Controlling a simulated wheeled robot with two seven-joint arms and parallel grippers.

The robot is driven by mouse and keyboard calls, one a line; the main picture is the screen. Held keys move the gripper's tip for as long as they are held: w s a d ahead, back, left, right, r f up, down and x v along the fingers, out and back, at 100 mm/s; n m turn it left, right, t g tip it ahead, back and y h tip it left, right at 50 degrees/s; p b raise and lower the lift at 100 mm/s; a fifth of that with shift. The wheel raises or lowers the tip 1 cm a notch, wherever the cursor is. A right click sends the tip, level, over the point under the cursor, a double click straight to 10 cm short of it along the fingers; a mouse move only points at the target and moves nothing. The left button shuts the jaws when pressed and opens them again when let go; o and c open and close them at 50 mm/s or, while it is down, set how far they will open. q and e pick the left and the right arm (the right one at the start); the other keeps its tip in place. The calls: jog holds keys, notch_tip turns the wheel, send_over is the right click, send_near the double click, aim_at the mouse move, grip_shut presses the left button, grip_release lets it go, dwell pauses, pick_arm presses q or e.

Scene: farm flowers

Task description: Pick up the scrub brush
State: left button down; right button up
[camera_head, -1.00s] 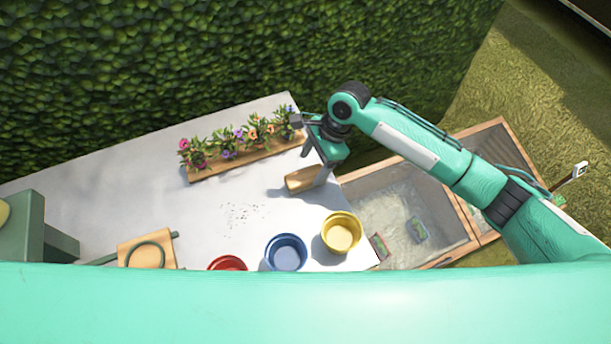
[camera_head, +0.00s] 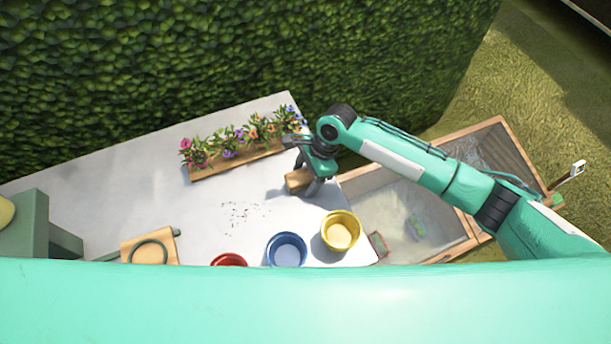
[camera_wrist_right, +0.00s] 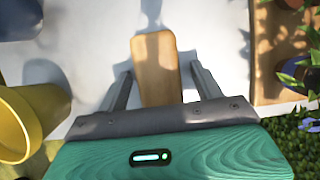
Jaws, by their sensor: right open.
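The scrub brush (camera_head: 297,180) appears as a light wooden block lying on the white table near its right end. It also shows in the right wrist view (camera_wrist_right: 155,62), running lengthwise between the fingers. My right gripper (camera_head: 314,184) is above and around the near end of the brush. In the right wrist view my right gripper (camera_wrist_right: 162,72) is open, with one finger on each side of the wood and a visible gap on both sides. The underside of the brush is hidden. My left gripper is not in view.
A flower planter (camera_head: 236,158) stands behind. Yellow (camera_head: 340,232), blue (camera_head: 286,250) and red (camera_head: 229,260) pots line the front edge. Dark specks (camera_head: 240,216) lie on the table (camera_head: 120,200). A wooden-framed bin (camera_head: 360,185) adjoins on the right, and a hedge rises behind.

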aim_at(306, 174)
jog(key=shift+p, duration=0.3)
jog(key=shift+f, duration=0.1)
jog(key=c, duration=1.1)
jog(key=shift+b, duration=0.45)
notch_tip(306, 174, up, 20)
jog(key=shift+r+b, duration=0.2)
jog(key=shift+b, duration=0.35)
